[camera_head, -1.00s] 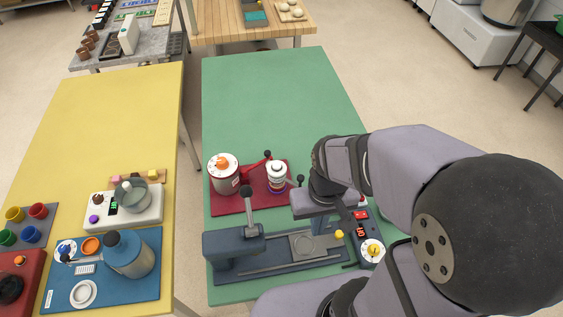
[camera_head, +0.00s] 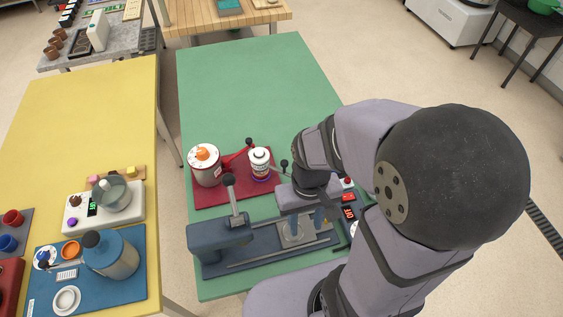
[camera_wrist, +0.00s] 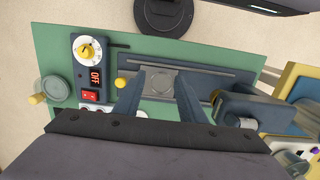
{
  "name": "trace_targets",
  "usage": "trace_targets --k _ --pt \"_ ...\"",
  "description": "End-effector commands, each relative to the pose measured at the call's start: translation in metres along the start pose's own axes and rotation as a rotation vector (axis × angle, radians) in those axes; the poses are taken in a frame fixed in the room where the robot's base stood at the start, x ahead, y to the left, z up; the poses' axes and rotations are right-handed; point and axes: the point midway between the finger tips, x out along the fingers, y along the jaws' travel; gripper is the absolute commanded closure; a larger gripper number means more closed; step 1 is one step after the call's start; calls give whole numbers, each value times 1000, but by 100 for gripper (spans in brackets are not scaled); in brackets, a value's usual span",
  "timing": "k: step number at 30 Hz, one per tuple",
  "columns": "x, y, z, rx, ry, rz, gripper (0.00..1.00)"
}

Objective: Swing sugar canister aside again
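Several canister-like things are in the head view; no readable label shows which holds sugar. A canister with an orange knob on its white top (camera_head: 205,165) and a smaller white container (camera_head: 260,164) stand on a red mat. A grey-blue canister with a dark cap (camera_head: 110,254) stands on the blue mat at lower left. My gripper (camera_head: 305,219) is to the right of the red mat, above a dark blue sliding fixture (camera_head: 262,248). In the wrist view my gripper (camera_wrist: 160,90) is open and empty, its blue fingers apart, with the fixture's square plate (camera_wrist: 160,83) between them.
A red lever (camera_head: 238,155) is beside the orange-knobbed canister. The far green tabletop (camera_head: 245,80) is clear.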

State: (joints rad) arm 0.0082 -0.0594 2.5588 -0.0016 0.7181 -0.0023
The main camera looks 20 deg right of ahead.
Motion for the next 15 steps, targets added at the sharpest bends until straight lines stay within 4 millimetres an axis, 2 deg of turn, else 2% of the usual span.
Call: trace_targets --k 1,2,4,6,11,15 --pt "22 1 -4 3 -20 0 63" --pt "29 1 -9 4 -23 0 63" --pt "40 2 -35 7 -10 -1 63" --pt "44 3 -63 10 18 -1 63" --pt "39 5 -128 15 71 -1 63" --pt "15 7 -181 15 117 0 63"
